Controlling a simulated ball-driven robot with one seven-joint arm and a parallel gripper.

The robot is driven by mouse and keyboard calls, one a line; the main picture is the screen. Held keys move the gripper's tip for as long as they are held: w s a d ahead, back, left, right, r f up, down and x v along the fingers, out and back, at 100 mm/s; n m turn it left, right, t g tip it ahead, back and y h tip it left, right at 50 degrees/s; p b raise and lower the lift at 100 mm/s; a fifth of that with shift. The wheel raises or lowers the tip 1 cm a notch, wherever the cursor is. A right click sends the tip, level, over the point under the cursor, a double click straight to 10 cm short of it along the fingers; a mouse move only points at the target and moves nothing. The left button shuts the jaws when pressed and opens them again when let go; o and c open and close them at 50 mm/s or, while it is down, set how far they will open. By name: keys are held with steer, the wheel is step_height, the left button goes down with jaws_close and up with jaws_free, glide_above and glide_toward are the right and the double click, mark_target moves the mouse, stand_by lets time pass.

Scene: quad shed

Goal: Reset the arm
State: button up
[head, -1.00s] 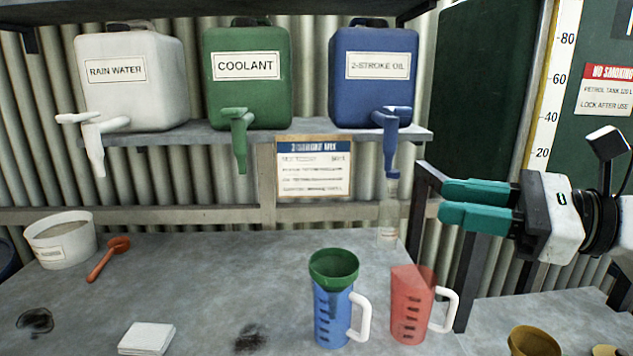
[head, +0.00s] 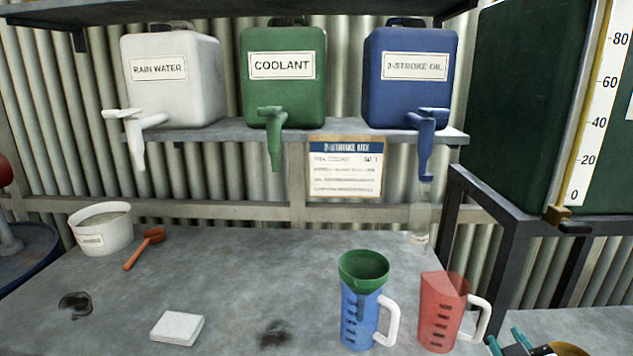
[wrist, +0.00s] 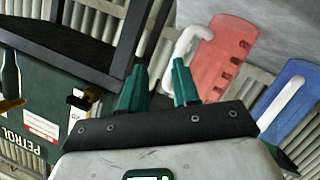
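A shelf holds white (head: 172,80), green (head: 282,75) and blue (head: 412,75) containers with taps. A clear bottle (head: 420,232) stands under the blue tap. A white tub (head: 100,228), an orange scoop (head: 146,248) and a white pad (head: 177,328) lie left.

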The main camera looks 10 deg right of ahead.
steer(key=s+a+f+g+y, duration=0.1)
steer(key=s+a+f+g, duration=0.15)
steer(key=f, duration=0.25)
steer(key=s+a+f+m+g+y, duration=0.1)
steer(key=s+a+f+y, duration=0.1)
steer(key=s+f, duration=0.25)
steer(key=s+a+f+g+y, duration=0.1)
steer(key=s+a+f+g, duration=0.1)
steer(key=f, duration=0.4)
steer(key=s+a+f+g+y, duration=0.1)
steer(key=s+a+f+g, duration=0.1)
steer(key=s, duration=0.6)
steer(key=s+a+f+g+y, duration=0.1)
steer(key=s+a+f+g, duration=0.2)
steer(key=s+f, duration=0.4)
steer(key=shift+s+m+g+y, duration=0.3)
steer(key=shift+s+g, duration=0.4)
steer(key=shift+g, duration=0.15)
